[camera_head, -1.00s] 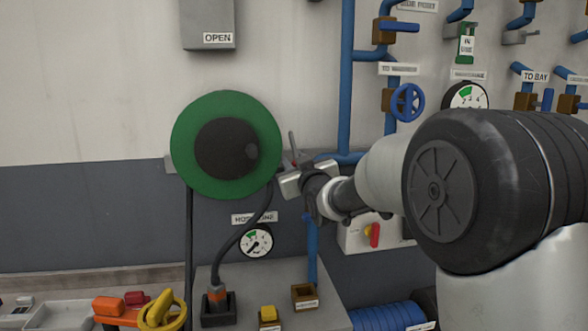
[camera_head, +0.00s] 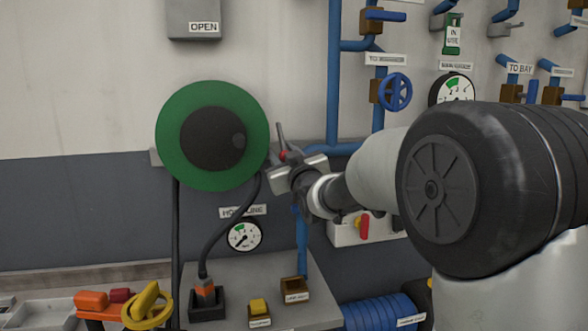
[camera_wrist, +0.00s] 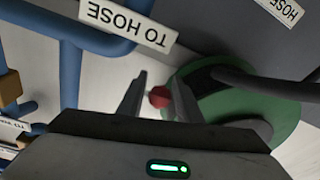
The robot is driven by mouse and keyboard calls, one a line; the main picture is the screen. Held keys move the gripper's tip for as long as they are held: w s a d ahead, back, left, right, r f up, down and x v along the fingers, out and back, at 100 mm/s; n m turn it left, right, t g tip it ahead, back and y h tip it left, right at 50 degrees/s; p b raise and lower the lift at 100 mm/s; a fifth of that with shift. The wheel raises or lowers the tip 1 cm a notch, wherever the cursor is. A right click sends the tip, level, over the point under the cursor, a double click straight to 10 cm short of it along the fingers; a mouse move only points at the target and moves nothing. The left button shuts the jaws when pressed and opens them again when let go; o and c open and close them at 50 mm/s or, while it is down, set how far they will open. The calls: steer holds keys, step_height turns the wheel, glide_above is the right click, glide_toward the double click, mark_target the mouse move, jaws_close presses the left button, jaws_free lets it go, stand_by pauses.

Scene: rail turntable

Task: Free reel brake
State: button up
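The hose reel (camera_head: 175,115) is a green disc with a dark hub, mounted on the wall. It also shows in the wrist view (camera_wrist: 220,102), partly hidden. At its right edge in the head view is a small grey lever (camera_head: 281,134) with a red part (camera_head: 283,155) by its base, probably the brake. In the wrist view a red knob (camera_wrist: 159,97) shows between my fingertips. My gripper (camera_wrist: 158,88) is open around or just short of it; contact cannot be told. In the head view my gripper (camera_head: 277,168) is just below the lever.
Blue pipes (camera_head: 333,80) and a blue handwheel (camera_head: 395,92) stand right of the reel. A gauge (camera_head: 244,237) and black hose (camera_head: 232,225) are below it.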

steer(key=b+v, duration=0.1)
steer(key=v, duration=1.5)
steer(key=s+d+f+m+g+h, duration=0.45)
steer(key=s+d+f, duration=0.3)
steer(key=d, duration=0.25)
steer(key=s+d+f+m+g+h, duration=0.1)
steer(key=s+d+f+g, duration=0.25)
steer(key=s, duration=0.55)
steer(key=s+d+f+m+g+h, duration=0.15)
steer(key=s+f+g, duration=0.3)
steer(key=s, duration=0.55)
step_height(320, 180, up, 15)
steer(key=s+p, duration=0.2)
steer(key=p, duration=1.3)
steer(key=shift+p, duration=0.4)
